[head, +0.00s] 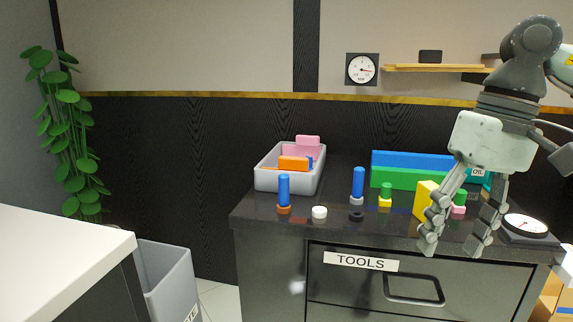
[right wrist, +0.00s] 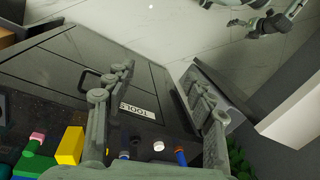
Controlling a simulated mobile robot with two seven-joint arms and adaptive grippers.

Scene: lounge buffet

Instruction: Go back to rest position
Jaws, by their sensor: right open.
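My right gripper (head: 452,250) is open and empty, its fingers pointing down and spread apart above the front edge of the dark cabinet (head: 270,226). In the head view it hangs in front of a yellow block (head: 424,200) and a pink-based green peg (head: 459,202), hiding part of the counter behind it. The right wrist view shows its two fingers (right wrist: 160,105) apart with nothing between them. My left gripper (right wrist: 245,22) shows small at the top right of the right wrist view, over the floor; its jaws are too small to judge.
On the counter are a grey bin (head: 290,182) with coloured pieces, blue pegs (head: 284,190), a white ring (head: 319,212), green and blue blocks (head: 409,178) and a dial scale (head: 525,226). A white counter (head: 60,250) and a grey waste bin (head: 168,280) stand left.

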